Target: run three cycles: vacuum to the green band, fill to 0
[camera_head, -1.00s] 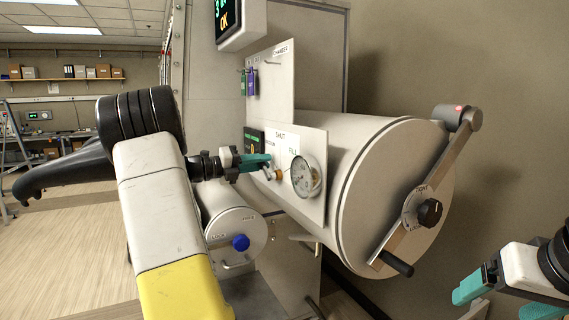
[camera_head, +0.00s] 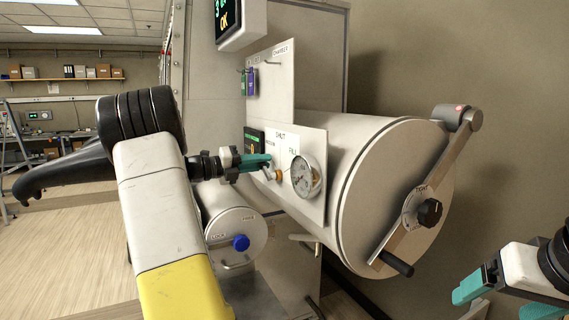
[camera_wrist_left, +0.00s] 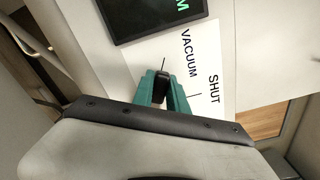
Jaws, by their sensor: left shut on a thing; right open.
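My left gripper (camera_head: 268,161) is at the white valve panel (camera_head: 309,143), just left of the round dial gauge (camera_head: 306,176). In the left wrist view its teal fingers (camera_wrist_left: 162,92) are shut on a small black valve handle (camera_wrist_left: 161,87). The handle lies near the VACUUM label (camera_wrist_left: 188,54), with the SHUT label (camera_wrist_left: 213,89) to its right. The gauge needle is too small to read. A dark display (camera_head: 254,141) sits on the panel's upper left; its reading is partly hidden. My right gripper (camera_head: 471,289) is open and empty at the lower right.
The large chamber door (camera_head: 400,190) carries a long lever with a black knob (camera_head: 430,212). A smaller cylinder port with a blue knob (camera_head: 240,243) sits below the panel. Open floor lies at left.

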